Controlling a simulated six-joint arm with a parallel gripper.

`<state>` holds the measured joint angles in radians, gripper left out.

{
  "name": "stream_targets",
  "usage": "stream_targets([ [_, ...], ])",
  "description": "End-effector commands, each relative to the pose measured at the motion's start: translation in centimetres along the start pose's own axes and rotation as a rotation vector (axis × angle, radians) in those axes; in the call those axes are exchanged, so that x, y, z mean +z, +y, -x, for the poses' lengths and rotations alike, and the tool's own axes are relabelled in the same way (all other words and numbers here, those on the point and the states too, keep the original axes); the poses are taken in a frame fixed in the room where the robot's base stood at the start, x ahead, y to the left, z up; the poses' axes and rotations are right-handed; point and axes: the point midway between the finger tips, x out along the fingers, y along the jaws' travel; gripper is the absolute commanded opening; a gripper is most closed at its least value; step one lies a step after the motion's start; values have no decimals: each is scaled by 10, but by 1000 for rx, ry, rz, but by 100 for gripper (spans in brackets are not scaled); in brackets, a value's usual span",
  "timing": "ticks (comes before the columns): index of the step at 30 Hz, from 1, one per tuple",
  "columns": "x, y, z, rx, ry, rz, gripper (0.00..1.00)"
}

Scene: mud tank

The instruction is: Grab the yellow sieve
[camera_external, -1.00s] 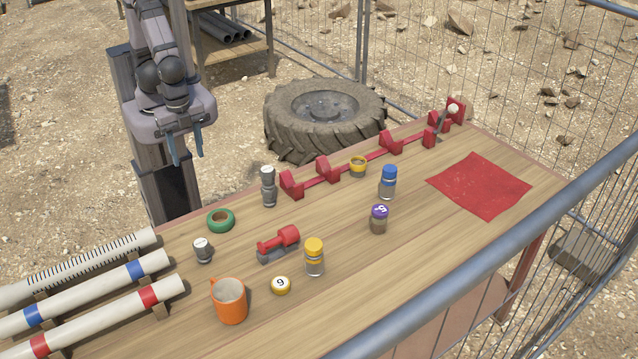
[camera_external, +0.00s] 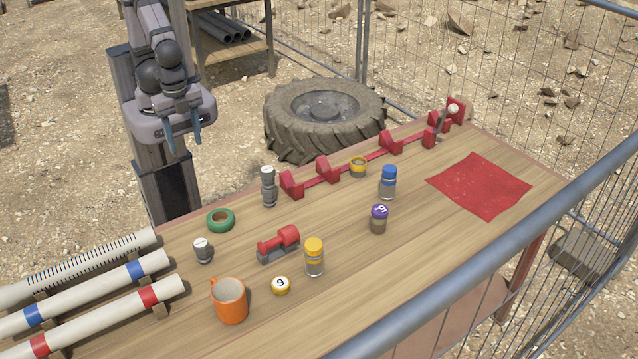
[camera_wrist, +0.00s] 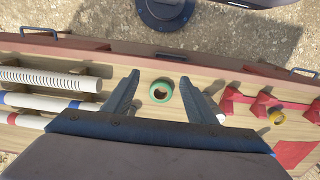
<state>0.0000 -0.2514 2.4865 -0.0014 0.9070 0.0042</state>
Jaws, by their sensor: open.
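The yellow sieve (camera_external: 358,166) looks like a small round yellow-rimmed cup. It stands on the wooden table against the near side of the red rack, between two of its uprights. In the wrist view the sieve (camera_wrist: 276,117) is at the right, outside the jaws.
The red rack (camera_external: 325,174) runs along the table's far edge. A red cloth (camera_external: 480,186) lies right. Pipes (camera_external: 80,290) fill the left end.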

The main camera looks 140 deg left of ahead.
Motion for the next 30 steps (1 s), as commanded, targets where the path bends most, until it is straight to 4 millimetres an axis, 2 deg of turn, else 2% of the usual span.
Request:
stream_targets([
  [1,-1,0,10,0,8,0,52],
  [3,-16,-18,1,-31,45,47,52],
  [8,-49,-60,-6,-100,153,141,52],
  [11,-72,-95,-9,-152,236,208,52],
  [14,-96,-140,-10,-213,338,283,52],
  [17,-118,-198,-9,-283,466,366,52],
  [18,-126,-224,-7,-312,522,397,52],
  [21,-139,-288,-2,-371,665,460,52],
  [25,-140,-357,5,-415,831,505,52],
  [27,-136,-383,8,-421,901,514,52],
  [30,-128,-410,10,-417,976,519,52],
])
